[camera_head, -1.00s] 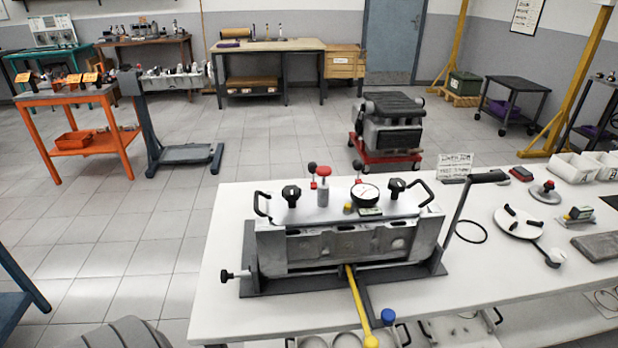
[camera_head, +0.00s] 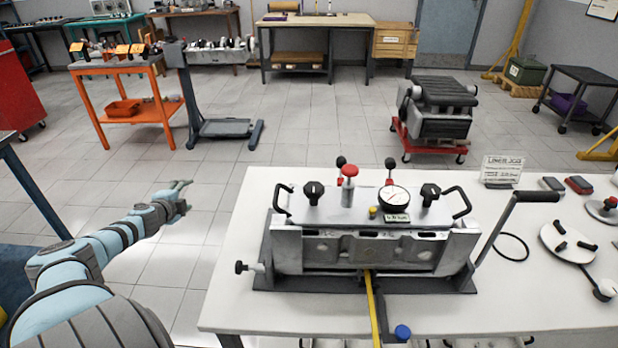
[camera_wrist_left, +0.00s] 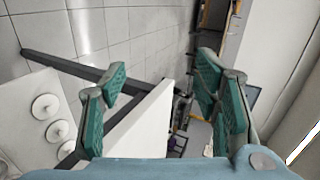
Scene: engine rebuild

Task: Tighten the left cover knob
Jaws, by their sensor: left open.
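The left cover knob (camera_head: 313,192) is black and stands on the left of the silver cover plate (camera_head: 340,208), which lies on the metal block (camera_head: 350,250) of the test fixture. A matching right knob (camera_head: 430,193) stands on the right of the cover. My left gripper (camera_head: 180,190) is open and empty over the floor, left of the table and well apart from the knob. Its teal finger pads (camera_wrist_left: 165,100) are spread in the left wrist view, with nothing between them. The left knob is not discernible there. My right gripper is not in view.
A red-topped valve (camera_head: 349,172), a dial gauge (camera_head: 393,198) and wire handles crowd the cover. A black side knob (camera_head: 241,267) sticks out left of the fixture. The white table's (camera_head: 232,290) left edge lies between my gripper and the fixture.

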